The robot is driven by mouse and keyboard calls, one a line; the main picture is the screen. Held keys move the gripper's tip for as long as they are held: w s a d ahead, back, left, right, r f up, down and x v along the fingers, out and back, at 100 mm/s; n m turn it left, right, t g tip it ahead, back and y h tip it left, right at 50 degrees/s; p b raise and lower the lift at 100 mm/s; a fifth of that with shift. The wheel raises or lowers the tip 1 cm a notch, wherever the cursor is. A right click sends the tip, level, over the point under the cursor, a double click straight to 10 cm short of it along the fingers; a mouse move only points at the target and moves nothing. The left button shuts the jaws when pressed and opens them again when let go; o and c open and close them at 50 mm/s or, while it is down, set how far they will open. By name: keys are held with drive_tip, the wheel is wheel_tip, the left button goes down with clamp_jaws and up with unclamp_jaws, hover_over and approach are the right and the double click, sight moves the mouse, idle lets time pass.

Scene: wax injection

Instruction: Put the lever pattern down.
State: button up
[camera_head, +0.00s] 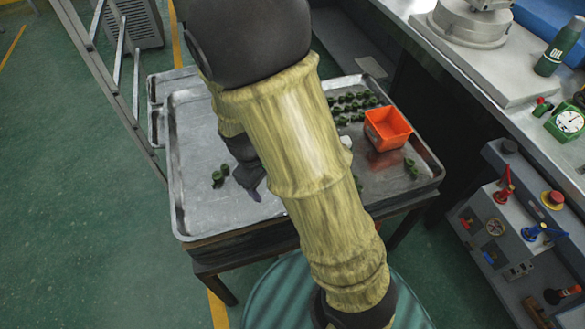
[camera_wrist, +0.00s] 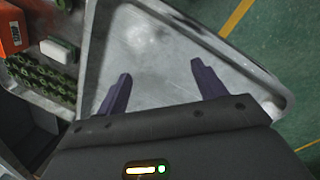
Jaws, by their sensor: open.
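Small dark green patterns stand in the metal tray. One or two green pieces (camera_head: 218,177) stand in the tray's left half, just left of my gripper (camera_head: 254,190). More green patterns (camera_head: 352,102) stand in rows at the back right; such rows also show in the wrist view (camera_wrist: 42,80). I cannot tell which piece is the lever pattern. In the wrist view my gripper (camera_wrist: 160,82) is open, with nothing between its two purple fingers. Bare tray floor shows beyond them. My arm hides the middle of the tray in the head view.
The metal tray (camera_head: 190,135) has a raised rim and rests on a table. An orange box (camera_head: 388,128) stands at its right, with a white block (camera_wrist: 58,50) nearby. A ladder (camera_head: 118,75) stands left, a control panel (camera_head: 510,235) right. The tray's left part is mostly clear.

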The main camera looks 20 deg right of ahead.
drive_tip(key=s+d+r+m+t+y, duration=0.2)
drive_tip(key=s+d+r+m, duration=0.2)
drive_tip(key=r+m, duration=0.3)
drive_tip(key=shift+s+d+r+m+t, duration=0.25)
drive_tip(key=shift+d+r+m+t, duration=0.05)
drive_tip(key=shift+d, duration=0.35)
drive_tip(key=shift+s, duration=0.1)
